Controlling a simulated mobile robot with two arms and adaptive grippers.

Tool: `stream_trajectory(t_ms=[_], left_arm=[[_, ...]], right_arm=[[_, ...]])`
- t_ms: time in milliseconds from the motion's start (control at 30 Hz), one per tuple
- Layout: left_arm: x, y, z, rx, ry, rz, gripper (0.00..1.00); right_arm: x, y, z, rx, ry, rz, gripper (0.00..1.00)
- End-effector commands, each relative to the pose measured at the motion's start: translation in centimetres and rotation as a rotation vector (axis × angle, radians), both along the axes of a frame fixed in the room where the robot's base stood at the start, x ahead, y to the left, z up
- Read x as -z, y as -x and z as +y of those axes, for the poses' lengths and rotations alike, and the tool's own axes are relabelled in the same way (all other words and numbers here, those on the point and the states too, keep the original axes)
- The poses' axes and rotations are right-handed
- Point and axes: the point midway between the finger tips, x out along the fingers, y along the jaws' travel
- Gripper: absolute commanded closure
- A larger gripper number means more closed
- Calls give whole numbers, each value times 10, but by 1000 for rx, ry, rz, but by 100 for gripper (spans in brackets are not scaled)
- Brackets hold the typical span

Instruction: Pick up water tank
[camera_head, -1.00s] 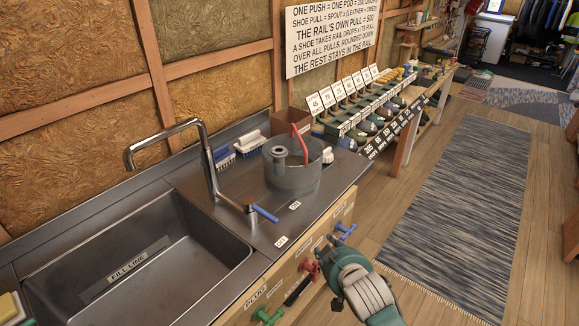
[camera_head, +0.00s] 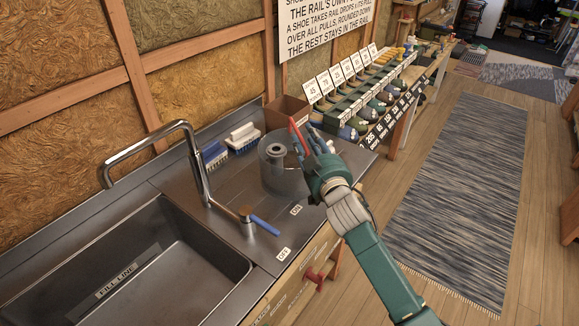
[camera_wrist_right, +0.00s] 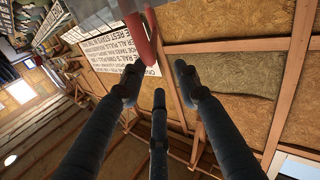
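The water tank (camera_head: 273,180) is a clear grey cylinder with a red handle (camera_head: 298,135). It stands on the metal counter right of the tap. My right gripper (camera_head: 308,142) is at the tank's right side, close to the handle, and partly covers the tank. In the right wrist view the red handle (camera_wrist_right: 142,42) is at the top, just past the fingertips, with part of the clear tank (camera_wrist_right: 90,15) beside it. The right fingers (camera_wrist_right: 158,80) are spread and empty; whether one touches the handle I cannot tell. My left gripper is not in view.
The tap (camera_head: 200,165) with its blue lever (camera_head: 265,225) and the sink (camera_head: 140,265) are left of the tank. Brushes (camera_head: 242,138) and a brown box (camera_head: 285,112) stand behind it. A bench with labelled shoes (camera_head: 365,125) is at the right.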

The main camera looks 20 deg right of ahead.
Motion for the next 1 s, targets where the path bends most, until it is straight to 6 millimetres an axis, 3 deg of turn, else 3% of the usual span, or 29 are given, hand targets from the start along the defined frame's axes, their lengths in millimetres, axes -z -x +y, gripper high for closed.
stream_trajectory(t_ms=[133, 267, 567, 800, 1000], left_arm=[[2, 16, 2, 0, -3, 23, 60], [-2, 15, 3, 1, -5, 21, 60], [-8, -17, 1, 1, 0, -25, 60], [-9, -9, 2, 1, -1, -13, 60], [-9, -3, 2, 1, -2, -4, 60]], right_arm=[[33, 0, 0, 1, -2, 5, 68], [27, -19, 0, 1, 1, -2, 68], [26, -43, 0, 1, 0, -1, 68], [28, -72, 0, 1, -1, 1, 68], [28, -75, 0, 0, 1, 1, 68]])
